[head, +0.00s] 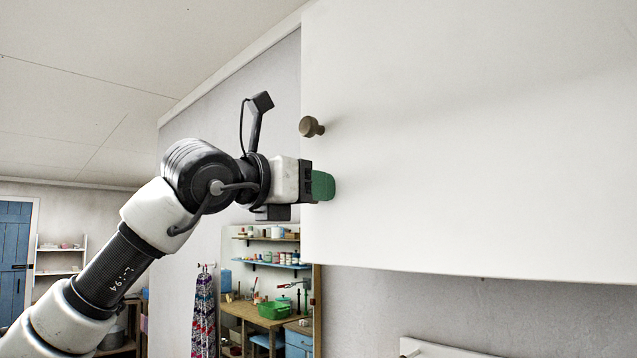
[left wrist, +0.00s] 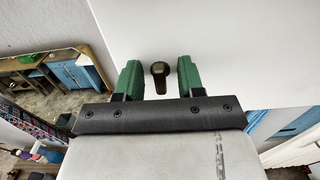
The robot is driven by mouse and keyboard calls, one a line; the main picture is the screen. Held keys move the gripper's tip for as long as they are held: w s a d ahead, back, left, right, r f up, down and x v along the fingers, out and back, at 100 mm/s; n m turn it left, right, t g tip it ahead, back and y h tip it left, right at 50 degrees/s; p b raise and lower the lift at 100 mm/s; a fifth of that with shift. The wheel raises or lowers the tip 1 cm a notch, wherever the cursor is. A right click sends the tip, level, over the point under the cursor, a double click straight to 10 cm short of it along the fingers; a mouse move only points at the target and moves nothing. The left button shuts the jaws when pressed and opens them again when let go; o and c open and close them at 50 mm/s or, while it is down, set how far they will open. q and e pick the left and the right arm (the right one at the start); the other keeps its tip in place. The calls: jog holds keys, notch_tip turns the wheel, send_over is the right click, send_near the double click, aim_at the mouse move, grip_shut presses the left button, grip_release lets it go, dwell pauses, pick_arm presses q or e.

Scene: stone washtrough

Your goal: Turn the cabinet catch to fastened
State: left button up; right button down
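The white cabinet (head: 470,140) fills the right of the head view. A round brown knob (head: 312,127) sticks out near its left edge. My left gripper (head: 324,186) is just below this knob in the picture, its green fingers at the cabinet face. In the left wrist view my left gripper (left wrist: 158,80) is open, its two green fingers apart. A dark piece with a round head and narrower tail (left wrist: 158,75) shows between them, clear of both fingers. I cannot tell whether this is the same knob, or how the catch is set. My right gripper is out of view.
A wood-framed opening or mirror (head: 316,310) below the cabinet's left end shows shelves, a workbench and a green tub (head: 272,310). A patterned cloth (head: 204,315) hangs on the wall. A white ledge (head: 440,350) is at the bottom. Space left of the cabinet is open.

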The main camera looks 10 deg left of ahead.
pick_arm(q)
grip_shut()
dwell(0.4)
jog(key=m, duration=1.7)
jog(key=shift+s+d+m, duration=0.1)
jog(key=shift+s+m, duration=0.05)
jog(key=shift+m, duration=0.25)
dwell(0.4)
